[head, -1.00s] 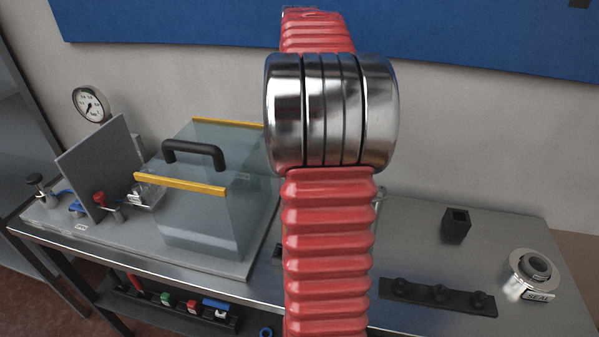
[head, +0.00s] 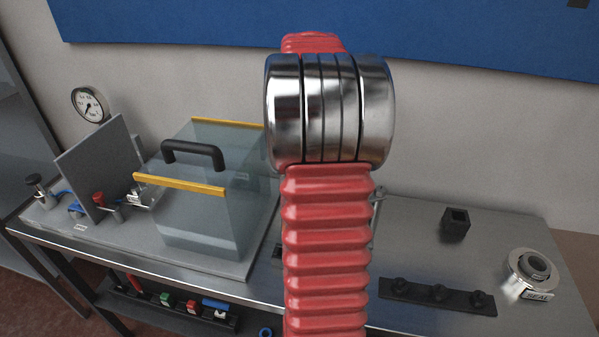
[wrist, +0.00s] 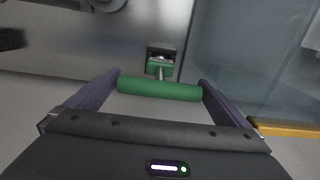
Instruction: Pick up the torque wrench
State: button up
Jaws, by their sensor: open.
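A T-shaped tool that looks like the torque wrench has a green bar handle (wrist: 160,89) in the wrist view. A thin metal shaft runs from the handle to a green block in a dark square holder (wrist: 160,55). My gripper (wrist: 159,78) is open, with one purple finger near each end of the bar. I cannot tell whether either finger touches it. In the head view my red arm covers the middle of the bench and hides the tool and my gripper.
A clear box with a black handle (head: 193,152) and yellow edges stands left of my arm. To the right are a black square holder (head: 456,224), a dark strip with knobs (head: 438,295) and a round metal seal fixture (head: 532,270). Bare bench (head: 415,245) lies between.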

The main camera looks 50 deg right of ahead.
notch_tip(320, 180, down, 2)
jog(key=shift+f, duration=0.1)
dwell(0.5)
jog(key=c, duration=1.3)
